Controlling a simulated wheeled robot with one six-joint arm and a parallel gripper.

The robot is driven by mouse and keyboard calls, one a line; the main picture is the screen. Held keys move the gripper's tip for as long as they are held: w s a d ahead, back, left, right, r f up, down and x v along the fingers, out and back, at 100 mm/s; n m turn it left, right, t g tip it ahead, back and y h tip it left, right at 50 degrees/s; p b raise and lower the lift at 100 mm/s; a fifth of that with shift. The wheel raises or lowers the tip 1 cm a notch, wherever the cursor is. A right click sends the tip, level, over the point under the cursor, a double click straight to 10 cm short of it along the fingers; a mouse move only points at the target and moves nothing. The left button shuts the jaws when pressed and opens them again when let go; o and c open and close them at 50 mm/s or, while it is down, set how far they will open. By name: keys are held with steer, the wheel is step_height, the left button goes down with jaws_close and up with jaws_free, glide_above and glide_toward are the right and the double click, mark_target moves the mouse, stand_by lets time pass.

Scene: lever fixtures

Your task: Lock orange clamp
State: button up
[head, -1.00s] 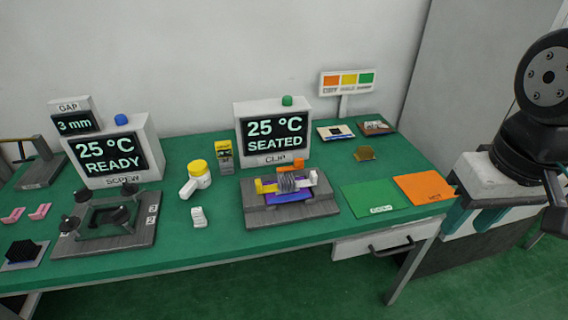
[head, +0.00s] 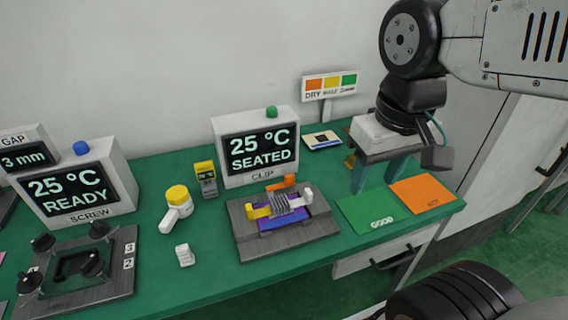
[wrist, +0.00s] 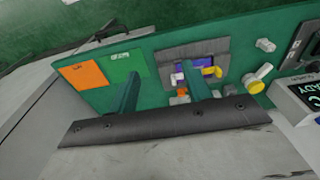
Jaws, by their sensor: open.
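The clip fixture (head: 244,240) is a grey block on the green table, in front of the clip display. Its orange clamp lever (head: 281,184) sits at the back edge, beside a finned grey part (head: 284,207) between a yellow piece and a white piece. In the wrist view the orange lever (wrist: 182,92) shows small near one fingertip, partly hidden. My gripper (head: 382,177) is open and empty, its two teal fingers pointing down to the right of the fixture, over the back of the green card. It also shows in the wrist view (wrist: 162,80). It touches no lever.
The clip display (head: 258,148) reads 25 °C SEATED and stands behind the fixture. A green card (head: 372,212) and an orange card (head: 424,192) lie to the right. A yellow-capped white bottle (head: 177,200) and the screw fixture (head: 115,270) are left.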

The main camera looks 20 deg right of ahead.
steer(key=w+f, duration=0.1)
steer(key=w, duration=1)
steer(key=g, duration=0.1)
glide_above(290, 175)
step_height(290, 175, down, 13)
steer(key=shift+f, duration=0.1)
step_height(290, 175, down, 7)
steer(key=shift+w+r, duration=0.1)
steer(key=shift+f, duration=0.5)
jaws_close()
